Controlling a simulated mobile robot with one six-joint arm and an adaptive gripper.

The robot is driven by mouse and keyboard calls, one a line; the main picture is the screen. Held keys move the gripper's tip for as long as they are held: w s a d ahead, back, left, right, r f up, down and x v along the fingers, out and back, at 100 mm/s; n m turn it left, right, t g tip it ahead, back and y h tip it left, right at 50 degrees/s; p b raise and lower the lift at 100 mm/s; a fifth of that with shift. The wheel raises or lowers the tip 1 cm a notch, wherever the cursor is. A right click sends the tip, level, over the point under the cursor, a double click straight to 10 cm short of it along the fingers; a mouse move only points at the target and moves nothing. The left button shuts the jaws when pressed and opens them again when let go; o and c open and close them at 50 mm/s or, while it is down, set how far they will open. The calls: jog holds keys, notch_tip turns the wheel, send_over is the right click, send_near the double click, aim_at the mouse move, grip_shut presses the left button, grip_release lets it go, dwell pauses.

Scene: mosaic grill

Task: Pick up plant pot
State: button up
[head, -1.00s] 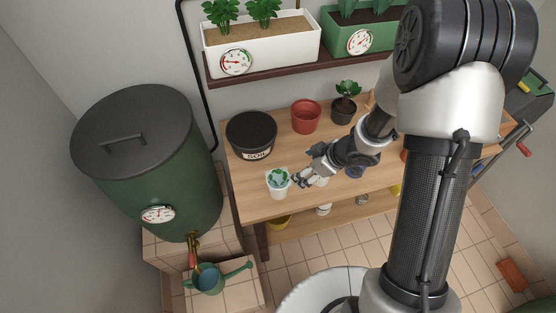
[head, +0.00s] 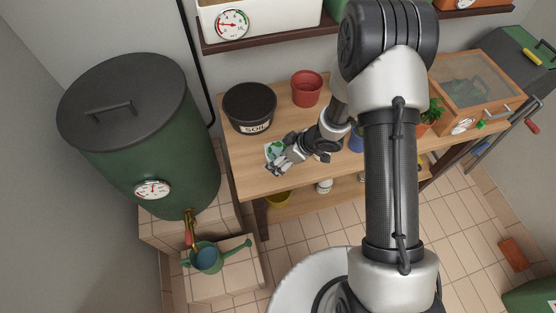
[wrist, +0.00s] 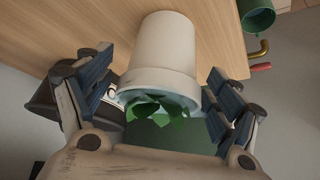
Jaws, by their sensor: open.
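A small white plant pot with green leaves (head: 273,149) stands near the front left of the wooden table (head: 247,185). In the head view it is partly hidden behind my gripper (head: 282,163). In the wrist view the white pot (wrist: 165,48) fills the middle, its rim and green leaves towards me. My gripper (wrist: 160,75) is open, with one dark-padded finger on each side of the pot. A gap shows at the right finger; contact at the left finger cannot be told.
A black soil tub (head: 249,104) stands just behind the white pot, with a red pot (head: 306,88) to its right. A green barrel (head: 150,130) stands left of the table. A wooden glazed box (head: 472,88) sits at the right end.

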jog(key=b+x, duration=0.2)
jog(key=x, duration=0.3)
jog(key=shift+a, duration=0.15)
jog(key=shift+r, duration=0.15)
jog(key=shift+c, duration=0.6)
jog(key=shift+s, duration=0.1)
jog(key=c, duration=1.3)
jog(key=shift+o, duration=0.2)
